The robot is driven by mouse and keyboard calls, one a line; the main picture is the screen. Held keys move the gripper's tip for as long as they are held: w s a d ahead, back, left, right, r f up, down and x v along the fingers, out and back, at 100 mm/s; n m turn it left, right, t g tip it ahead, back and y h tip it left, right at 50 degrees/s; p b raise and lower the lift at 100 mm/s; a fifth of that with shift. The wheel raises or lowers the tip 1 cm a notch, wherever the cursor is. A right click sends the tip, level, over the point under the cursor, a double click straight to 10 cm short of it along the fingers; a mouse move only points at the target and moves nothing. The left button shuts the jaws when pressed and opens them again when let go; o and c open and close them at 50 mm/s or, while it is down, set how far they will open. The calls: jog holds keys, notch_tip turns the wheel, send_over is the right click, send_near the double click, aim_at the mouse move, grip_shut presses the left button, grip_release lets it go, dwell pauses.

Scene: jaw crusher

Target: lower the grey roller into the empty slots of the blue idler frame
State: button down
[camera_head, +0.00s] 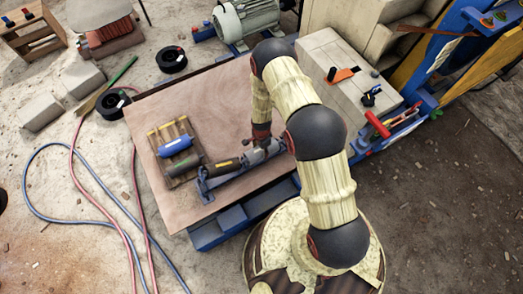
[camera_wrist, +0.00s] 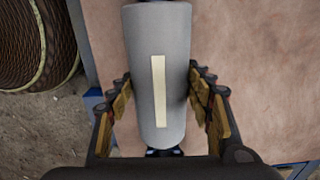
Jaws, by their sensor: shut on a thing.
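The grey roller (camera_wrist: 178,60) fills the middle of the wrist view, with a pale cream strip along its side. My gripper (camera_wrist: 160,95) is shut on it, one finger on each side. In the head view, the grey roller (camera_head: 258,156) lies beneath my gripper (camera_head: 262,135), partly hidden by it. The blue idler frame (camera_head: 204,188) lies on the tabletop, and a dark roller with a yellow mark (camera_head: 222,168) is at its left part. The grey roller is in line to the right of it. Whether its ends touch the slots cannot be told.
A small wooden pallet (camera_head: 164,134) on the brown tabletop (camera_head: 210,95) carries a blue roller (camera_head: 174,146) and a dark green one (camera_head: 184,168). Pale blocks with tools (camera_head: 335,55) stand at the back right.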

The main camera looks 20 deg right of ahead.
jog(key=shift+f+b, duration=0.65)
jog(key=shift+f, duration=0.3)
jog(key=c, duration=1.1)
grip_release()
jog(key=o, duration=0.4)
jog(key=shift+c, duration=0.2)
jog(key=shift+s, duration=0.1)
notch_tip(320, 180, up, 12)
